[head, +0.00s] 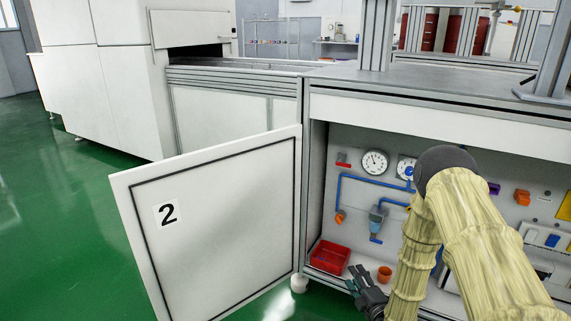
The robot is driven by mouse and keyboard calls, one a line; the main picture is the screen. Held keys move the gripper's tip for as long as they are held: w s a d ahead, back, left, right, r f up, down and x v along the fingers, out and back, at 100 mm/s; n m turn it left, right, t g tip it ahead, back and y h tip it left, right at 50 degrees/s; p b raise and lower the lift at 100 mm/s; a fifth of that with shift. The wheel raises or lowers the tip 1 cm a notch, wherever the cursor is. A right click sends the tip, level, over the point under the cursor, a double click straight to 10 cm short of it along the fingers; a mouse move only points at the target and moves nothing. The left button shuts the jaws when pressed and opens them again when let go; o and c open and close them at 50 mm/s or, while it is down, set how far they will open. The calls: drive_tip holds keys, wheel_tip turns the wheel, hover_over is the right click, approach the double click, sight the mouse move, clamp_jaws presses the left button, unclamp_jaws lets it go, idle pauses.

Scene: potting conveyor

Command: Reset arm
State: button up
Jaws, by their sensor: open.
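My gripper (360,281) is in the lower middle of the head view, in front of the open cabinet (315,190). Its dark fingers are apart and nothing shows between them. My arm, in a pale yellow sleeve, comes in from the right and hides part of the cabinet's inside. An orange pot (385,274) stands on the cabinet floor just right of the fingers; the gap between them is hard to judge. A red bin (330,257) sits to the left of the fingers.
The white cabinet door (215,220), marked 2, stands open to the left. Gauges (374,162), blue pipes and an orange knob are on the cabinet's back panel. The conveyor table (430,85) lies above. Green floor (60,220) is clear at left.

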drive_tip(key=s+a+f+m+g+h+p, duration=0.1)
drive_tip(key=s+a+f+m+g+p, duration=0.2)
drive_tip(key=s, duration=0.4)
drive_tip(key=s+a+f+m+g, duration=0.1)
drive_tip(key=s+f+m+g, duration=0.25)
drive_tip(key=s, duration=0.35)
drive_tip(key=s+a+f+m+g+h+p, duration=0.1)
drive_tip(key=s+f+m+g+p, duration=0.2)
drive_tip(key=s, duration=0.4)
drive_tip(key=s+a+r+m+g+h+p, duration=0.15)
drive_tip(key=s+m+g, duration=0.3)
drive_tip(key=s, duration=0.85)
drive_tip(key=s+r+m+g+y+p, duration=0.1)
drive_tip(key=s+r+m+g, duration=0.35)
drive_tip(key=s, duration=0.85)
wheel_tip(320, 180, up, 36)
drive_tip(key=m+t+p, duration=0.1)
drive_tip(key=p, duration=3.6)
drive_tip(key=shift+w+a+f+p, duration=0.2)
drive_tip(key=shift+w+f+p, duration=0.05)
drive_tip(key=shift+w+p, duration=0.05)
drive_tip(key=shift+t+h, duration=0.25)
drive_tip(key=shift+c, duration=0.2)
